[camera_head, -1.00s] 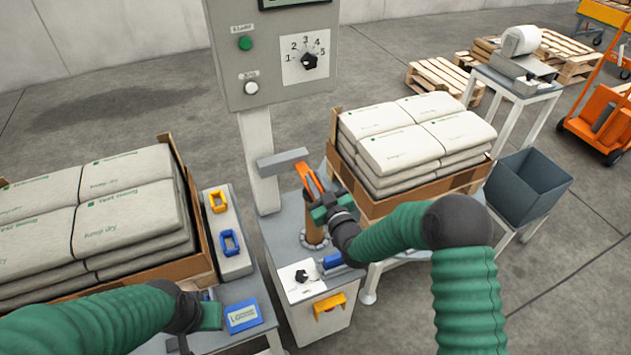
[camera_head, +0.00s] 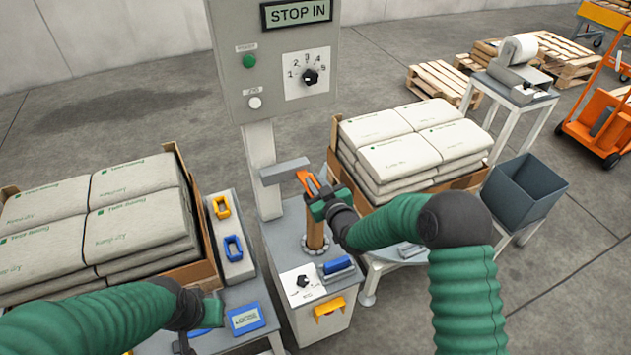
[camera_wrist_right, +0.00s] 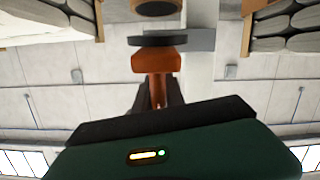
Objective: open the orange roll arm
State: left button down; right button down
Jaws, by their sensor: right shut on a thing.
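The orange roll arm (camera_head: 308,183) is on the grey machine's front, above a brown upright roll (camera_head: 315,236) and close to a grey plate (camera_head: 285,170) on the post. My right gripper (camera_head: 316,196) is at the orange arm and shut on it. In the right wrist view the orange arm (camera_wrist_right: 157,62) stands out in front of the dark jaws (camera_wrist_right: 158,98), which hide its near end. My left gripper (camera_head: 200,318) is low at the left, beside a blue-framed display (camera_head: 246,318); its fingertips are not clear.
The machine's panel (camera_head: 278,100) has a dial, buttons and a screen reading "STOP IN". Boxed sack stacks stand left (camera_head: 140,215) and right (camera_head: 405,150). A blue handle (camera_head: 337,265) and yellow handle (camera_head: 329,306) are below the roll. A dark bin (camera_head: 522,195) is at right.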

aim_at(311, 176)
jog(key=r+g+p, duration=0.1)
jog(key=w+r+g+p, duration=0.1)
jog(key=r+p, duration=0.1)
jog(key=w+r+p, duration=0.1)
jog(key=shift+w+a+r+g+h+p, duration=0.2)
jog(key=shift+a+r+g+h+p, duration=0.05)
jog(key=shift+a+g+h+p, duration=0.15)
jog(key=shift+w+a+r+g+h+p, duration=0.15)
jog(key=shift+w+r+g+p, duration=0.15)
jog(key=shift+w+g+p, duration=0.25)
jog(key=shift+w+a+r+g+h+p, duration=0.15)
jog(key=shift+w+r+g+p, duration=0.15)
jog(key=shift+p, duration=0.3)
jog(key=c, duration=1.5)
grip_release()
jog(key=shift+w+d+f, duration=0.1)
jog(key=shift+w+f, duration=0.05)
jog(key=shift+o, duration=0.2)
jog(key=v, duration=1.6)
jog(key=shift+s+r+b, duration=0.25)
jog(key=shift+s+b, duration=0.05)
jog(key=shift+b, duration=0.05)
jog(key=shift+d, duration=0.1)
